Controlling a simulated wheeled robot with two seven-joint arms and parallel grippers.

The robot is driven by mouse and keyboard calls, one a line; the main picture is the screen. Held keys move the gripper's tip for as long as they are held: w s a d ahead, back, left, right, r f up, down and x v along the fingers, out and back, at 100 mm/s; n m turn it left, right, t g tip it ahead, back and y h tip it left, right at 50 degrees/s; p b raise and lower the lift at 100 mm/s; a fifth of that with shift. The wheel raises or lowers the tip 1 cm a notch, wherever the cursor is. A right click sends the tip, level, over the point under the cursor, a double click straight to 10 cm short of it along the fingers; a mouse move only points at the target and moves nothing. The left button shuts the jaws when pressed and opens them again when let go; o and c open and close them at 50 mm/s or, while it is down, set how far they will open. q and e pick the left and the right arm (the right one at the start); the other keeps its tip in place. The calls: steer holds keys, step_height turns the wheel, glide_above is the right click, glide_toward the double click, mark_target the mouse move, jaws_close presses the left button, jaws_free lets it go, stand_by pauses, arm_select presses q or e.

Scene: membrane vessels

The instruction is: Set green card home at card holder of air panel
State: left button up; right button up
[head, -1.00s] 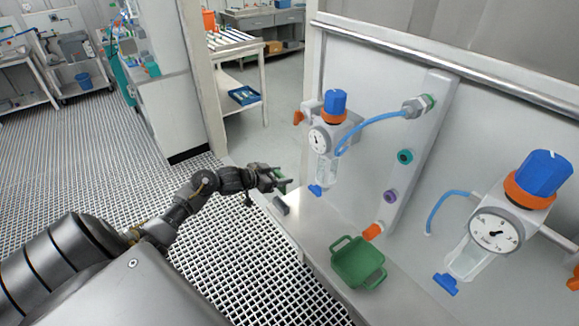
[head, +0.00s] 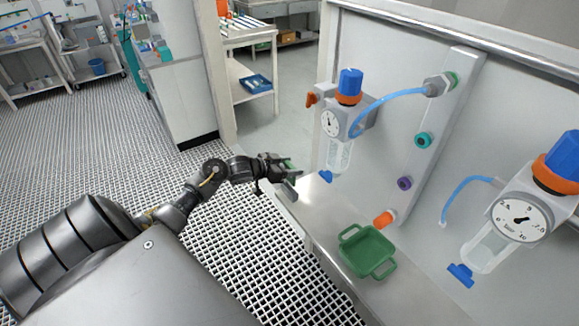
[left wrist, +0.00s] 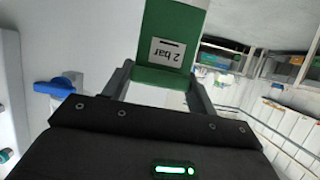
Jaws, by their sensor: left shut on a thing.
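My left gripper (head: 290,170) is shut on a green card (left wrist: 170,32) and holds it at the near left end of the air panel's shelf. A small dark grey block (head: 289,190), perhaps the card holder, sits on the shelf just below the gripper. I cannot tell whether the card touches it. My right gripper is not in view.
The air panel (head: 400,130) carries two regulators with blue knobs and gauges, the nearer-left one (head: 340,120) close to my gripper. A green tray (head: 367,250) lies on the shelf (head: 325,215). A blue tap shows in the left wrist view (left wrist: 55,88).

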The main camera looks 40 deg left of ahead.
mark_target(289, 179)
arm_select(q)
steer(key=shift+f+b, duration=1.05)
steer(key=shift+f, duration=0.15)
step_height(289, 179, down, 3)
steer(key=b, duration=0.2)
steer(key=shift+r+b, duration=0.2)
steer(key=shift+b, duration=0.15)
steer(key=shift+f, duration=0.5)
steer(key=shift+f, duration=0.2)
steer(key=o, duration=1)
